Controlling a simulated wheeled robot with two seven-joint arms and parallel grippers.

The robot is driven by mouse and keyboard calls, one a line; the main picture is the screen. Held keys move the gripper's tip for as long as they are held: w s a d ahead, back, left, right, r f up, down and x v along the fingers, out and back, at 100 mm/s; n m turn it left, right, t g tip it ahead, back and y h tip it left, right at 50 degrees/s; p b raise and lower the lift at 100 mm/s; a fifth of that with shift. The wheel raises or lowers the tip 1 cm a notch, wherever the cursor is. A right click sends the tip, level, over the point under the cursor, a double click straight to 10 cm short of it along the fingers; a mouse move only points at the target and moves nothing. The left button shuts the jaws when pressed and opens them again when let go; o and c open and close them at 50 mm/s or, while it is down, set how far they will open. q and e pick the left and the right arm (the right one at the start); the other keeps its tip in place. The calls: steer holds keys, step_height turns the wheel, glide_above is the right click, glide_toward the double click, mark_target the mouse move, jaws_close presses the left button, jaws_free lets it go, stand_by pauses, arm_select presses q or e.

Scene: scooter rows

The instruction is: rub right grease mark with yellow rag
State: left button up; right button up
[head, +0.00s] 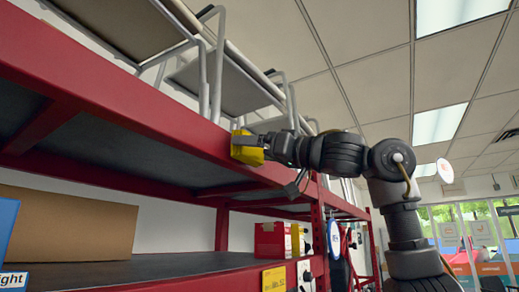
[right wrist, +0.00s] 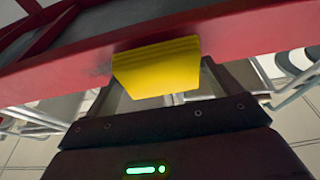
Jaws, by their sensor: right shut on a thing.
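The yellow rag (head: 246,148) is a folded block held against the front face of the red shelf beam (head: 130,98). My right gripper (head: 266,144) is shut on the rag. In the right wrist view the rag (right wrist: 158,68) sits between the fingers, and its far edge meets the red beam (right wrist: 240,36). I cannot tell how firmly it touches. A faint dark smudge (right wrist: 98,62) shows on the beam just left of the rag; I cannot tell if it is grease or shadow. Any mark behind the rag is hidden. My left gripper is not in view.
White metal frames with grey panels (head: 232,88) stand on the top shelf above the beam. Below are a brown cardboard box (head: 65,225), a red box (head: 272,240) and a yellow label (head: 274,278). Open room lies right of the rack, towards the windows.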

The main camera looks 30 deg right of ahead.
mark_target(264, 156)
steer(key=shift+w+a, duration=0.15)
steer(key=shift+w, duration=0.05)
steer(key=shift+w+a, duration=0.2)
steer(key=shift+w, duration=0.25)
steer(key=shift+d, duration=0.1)
steer(key=shift+w+d, duration=0.45)
steer(key=shift+d, duration=0.4)
steer(key=shift+w+d, duration=0.4)
steer(key=shift+d, duration=0.45)
steer(key=shift+w+d, duration=0.1)
steer(key=shift+w+d, duration=0.55)
steer(key=shift+d, duration=0.25)
steer(key=shift+w+d, duration=0.5)
steer(key=shift+d, duration=0.3)
